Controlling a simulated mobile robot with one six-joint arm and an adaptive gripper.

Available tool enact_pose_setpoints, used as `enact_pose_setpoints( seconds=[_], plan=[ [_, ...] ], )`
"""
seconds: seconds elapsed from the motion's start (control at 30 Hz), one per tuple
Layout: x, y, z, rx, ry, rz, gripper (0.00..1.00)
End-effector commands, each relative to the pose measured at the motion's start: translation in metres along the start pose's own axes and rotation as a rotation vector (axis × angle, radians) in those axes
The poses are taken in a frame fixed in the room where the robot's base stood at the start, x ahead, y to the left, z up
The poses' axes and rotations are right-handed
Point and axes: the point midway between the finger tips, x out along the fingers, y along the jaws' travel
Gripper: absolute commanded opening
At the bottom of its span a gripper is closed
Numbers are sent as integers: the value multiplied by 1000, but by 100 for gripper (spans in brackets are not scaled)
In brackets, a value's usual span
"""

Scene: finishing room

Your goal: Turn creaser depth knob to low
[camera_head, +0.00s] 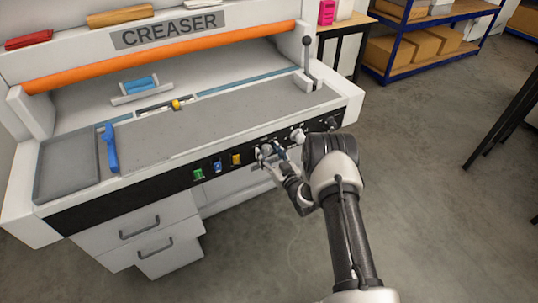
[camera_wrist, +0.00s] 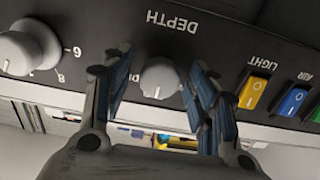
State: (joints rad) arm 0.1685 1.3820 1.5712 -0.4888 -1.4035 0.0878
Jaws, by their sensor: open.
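The creaser (camera_head: 60,95) is a large white machine with a black front panel (camera_head: 130,195). The depth knob (camera_wrist: 159,77) is a small grey round knob beside the word DEPTH, which appears upside down in the wrist view. A small pale mark shows near its lower edge in that view; I cannot read its setting. My gripper (camera_wrist: 158,82) is open, with one blue-padded finger on each side of the knob and visible gaps between them. In the head view my gripper (camera_head: 272,160) is at the front panel, partly covering the knobs there.
A larger numbered dial (camera_wrist: 28,48) sits left of the depth knob in the wrist view. Yellow LIGHT (camera_wrist: 254,91) and blue AIR (camera_wrist: 290,101) switches are close on the right. A green switch (camera_head: 198,174) is farther along the panel. Drawers (camera_head: 140,228) are below; open floor lies right.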

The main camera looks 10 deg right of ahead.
Motion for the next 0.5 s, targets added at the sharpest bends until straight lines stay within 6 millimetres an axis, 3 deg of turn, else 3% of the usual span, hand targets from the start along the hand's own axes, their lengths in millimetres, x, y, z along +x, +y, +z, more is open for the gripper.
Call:
enact_pose_setpoints(
  seconds=[0.2, 0.5],
  plan=[
    [0, 0, 0, 0, 0, 0, 54],
    [0, 0, 0, 0, 0, -1, 34]
  ],
)
